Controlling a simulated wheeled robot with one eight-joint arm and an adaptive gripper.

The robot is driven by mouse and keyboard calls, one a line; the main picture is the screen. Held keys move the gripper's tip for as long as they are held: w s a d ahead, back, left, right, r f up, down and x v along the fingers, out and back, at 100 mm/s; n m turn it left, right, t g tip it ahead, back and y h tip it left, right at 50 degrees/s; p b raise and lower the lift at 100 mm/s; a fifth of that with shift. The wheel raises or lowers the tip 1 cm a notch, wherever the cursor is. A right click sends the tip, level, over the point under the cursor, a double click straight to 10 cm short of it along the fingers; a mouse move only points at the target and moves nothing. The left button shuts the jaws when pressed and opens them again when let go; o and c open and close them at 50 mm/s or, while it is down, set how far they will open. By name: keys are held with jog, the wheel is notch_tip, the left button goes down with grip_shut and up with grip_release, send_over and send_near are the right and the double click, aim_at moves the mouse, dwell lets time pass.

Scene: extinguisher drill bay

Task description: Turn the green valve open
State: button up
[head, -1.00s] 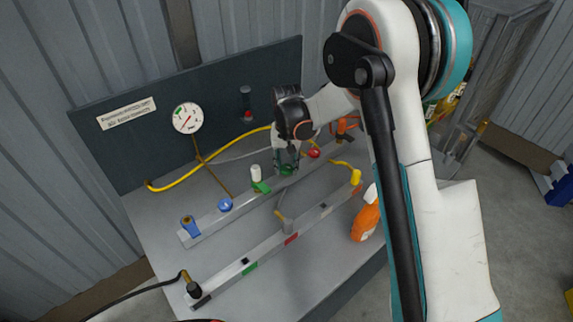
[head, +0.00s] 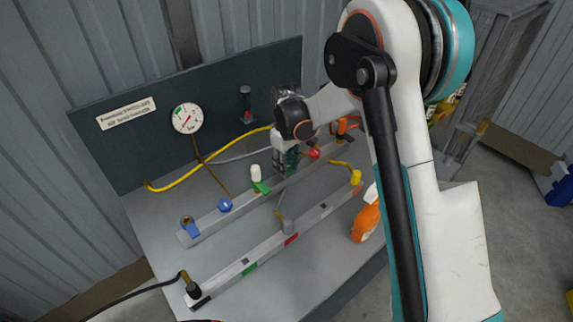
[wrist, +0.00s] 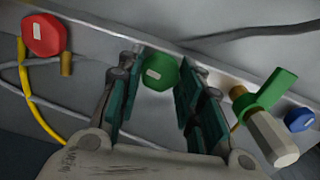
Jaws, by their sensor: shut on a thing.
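The green valve (wrist: 159,72) is a round green knob with a pale label on the rear pipe rail. In the wrist view it sits between the two teal-padded fingers of my gripper (wrist: 153,98). My gripper is shut on it, with one finger on each side. In the head view my gripper (head: 287,168) points down at the rail and hides most of the knob.
Left of the knob in the head view stand a green lever (head: 262,187) with a white cylinder (head: 255,172) and a blue knob (head: 225,205). A red knob (head: 314,153) is close on the right. An orange spray bottle (head: 366,220) stands at the bench's right.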

jog(key=shift+n, duration=0.7)
jog(key=o, duration=1.1)
jog(key=shift+c, duration=0.2)
notch_tip(320, 180, up, 12)
